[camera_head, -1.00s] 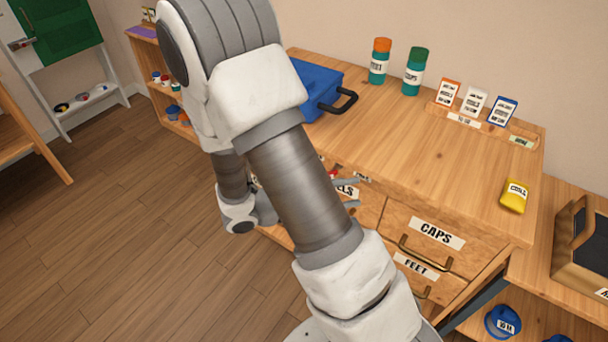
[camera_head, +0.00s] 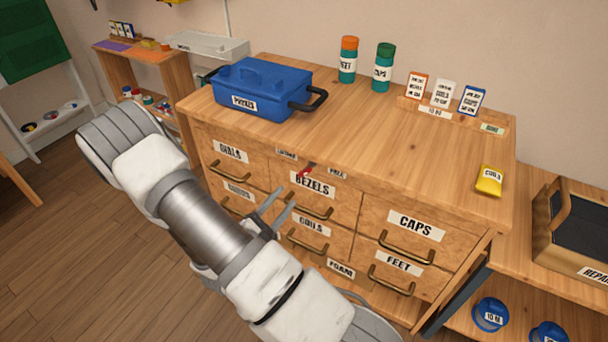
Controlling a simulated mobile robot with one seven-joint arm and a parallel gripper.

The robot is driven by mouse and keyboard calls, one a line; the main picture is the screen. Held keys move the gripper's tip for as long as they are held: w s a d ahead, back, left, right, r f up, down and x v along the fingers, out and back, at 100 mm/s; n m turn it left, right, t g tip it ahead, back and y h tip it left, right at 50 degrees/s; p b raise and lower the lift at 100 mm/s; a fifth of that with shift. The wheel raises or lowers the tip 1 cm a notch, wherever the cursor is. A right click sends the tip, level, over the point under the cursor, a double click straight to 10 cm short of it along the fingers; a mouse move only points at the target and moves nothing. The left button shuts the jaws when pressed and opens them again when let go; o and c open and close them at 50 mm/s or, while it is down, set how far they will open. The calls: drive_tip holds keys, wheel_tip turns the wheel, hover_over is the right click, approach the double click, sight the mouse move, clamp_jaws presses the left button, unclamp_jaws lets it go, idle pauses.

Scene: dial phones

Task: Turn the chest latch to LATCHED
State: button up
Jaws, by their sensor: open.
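The chest (camera_head: 350,200) is a wooden drawer unit with labelled drawers. Its latch (camera_head: 305,173) is a small red lever at the top front edge, above the BEZELS label. A small label (camera_head: 287,155) is left of the latch and another (camera_head: 337,172), seemingly FREE, is right of it; the left text is too small to read surely. The red lever slants down to the left. My gripper (camera_head: 287,199) is open and empty, in front of the drawers, below and left of the latch. It appears apart from the latch.
A blue PHONES box (camera_head: 262,88) stands on the chest's left top. Two bottles (camera_head: 347,60) and a card rack (camera_head: 440,110) are at the back. A yellow COILS packet (camera_head: 489,180) lies at right. Brass drawer handles (camera_head: 405,248) stick out. The middle of the top is clear.

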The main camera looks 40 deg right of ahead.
sight(304, 174)
drive_tip(key=b+x, duration=0.1)
drive_tip(key=x, duration=1)
drive_tip(key=shift+d, duration=0.3)
drive_tip(key=shift+c, duration=0.3)
clamp_jaws()
